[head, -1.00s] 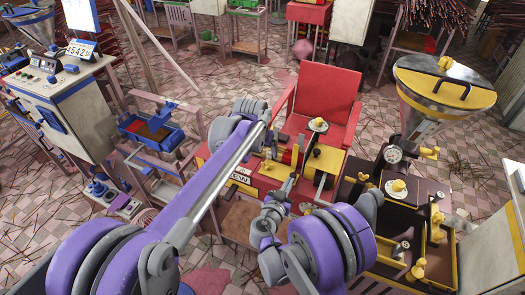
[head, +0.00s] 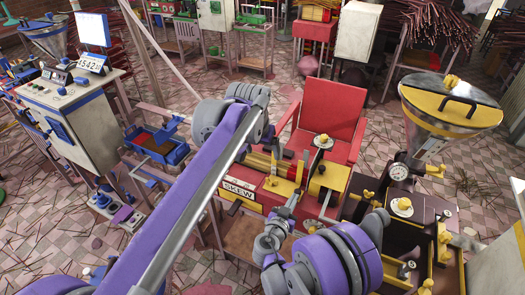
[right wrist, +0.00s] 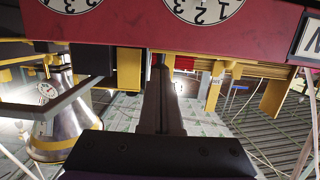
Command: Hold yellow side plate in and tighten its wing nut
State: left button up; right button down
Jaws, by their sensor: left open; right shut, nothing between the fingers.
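The red extruder (head: 258,193), with a SKEW label, stands mid-picture in the head view. My left gripper (head: 277,151) is small, at the machine's far left part, and open. My right gripper (head: 292,203) is shut and empty at the machine's front. In the right wrist view its fingers (right wrist: 162,98) point between yellow plates (right wrist: 129,70) and (right wrist: 215,88), apart from both.
A red chair (head: 330,105) stands behind the machine. A dark machine with a yellow-rimmed hopper (head: 450,105) stands at right. A control cabinet (head: 75,110) and a blue tray (head: 157,148) are at left. In the right wrist view a red bar (right wrist: 130,22) with dials crosses the top.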

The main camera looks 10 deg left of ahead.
jog(key=shift+s, duration=0.1)
pick_arm(q)
jog(key=shift+s+f+b, duration=0.25)
jog(key=shift+f+b, duration=0.4)
jog(key=shift+f, duration=0.55)
pick_arm(e)
jog(key=shift+f+v, duration=0.2)
jog(key=shift+v, duration=0.75)
jog(key=shift+f+v, duration=0.15)
jog(key=shift+v, duration=0.8)
jog(key=shift+f+v, duration=0.2)
jog(key=shift+v, duration=0.8)
jog(key=shift+a, duration=0.1)
